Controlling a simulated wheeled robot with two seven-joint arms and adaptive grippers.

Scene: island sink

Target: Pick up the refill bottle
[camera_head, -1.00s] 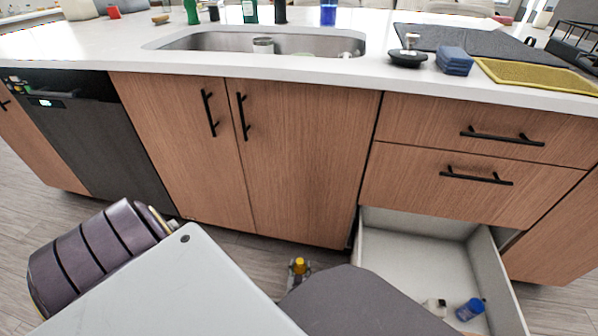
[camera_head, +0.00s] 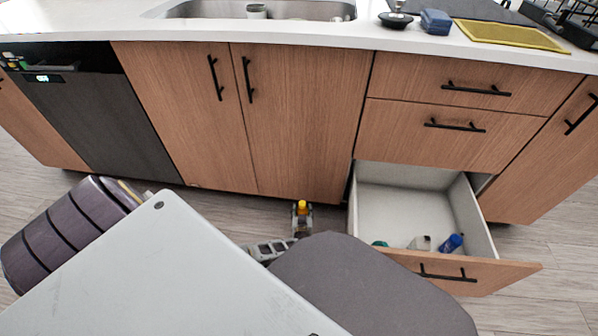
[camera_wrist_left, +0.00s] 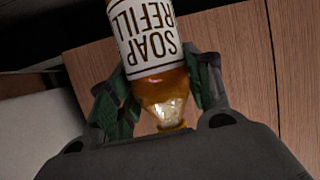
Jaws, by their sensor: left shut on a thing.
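The refill bottle (camera_wrist_left: 150,40) is amber with a white label reading "SOAP REFILL", upside down in the left wrist view. My left gripper (camera_wrist_left: 155,90) is shut on it near the shoulder, with a dark finger on each side. In the head view the bottle's yellow-amber top (camera_head: 302,206) shows low in front of the cabinet doors, and my left gripper (camera_head: 301,224) is around it. My grey arm parts cover the area below, so the bottle's lower part is hard to make out. My right gripper is not in view.
An open drawer (camera_head: 405,200) sticks out to the right of the bottle, holding a blue-capped bottle (camera_head: 450,243) and other small items. Above are closed cabinet doors (camera_head: 300,120) and the counter with a sink (camera_head: 300,10). A dishwasher (camera_head: 90,125) stands left.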

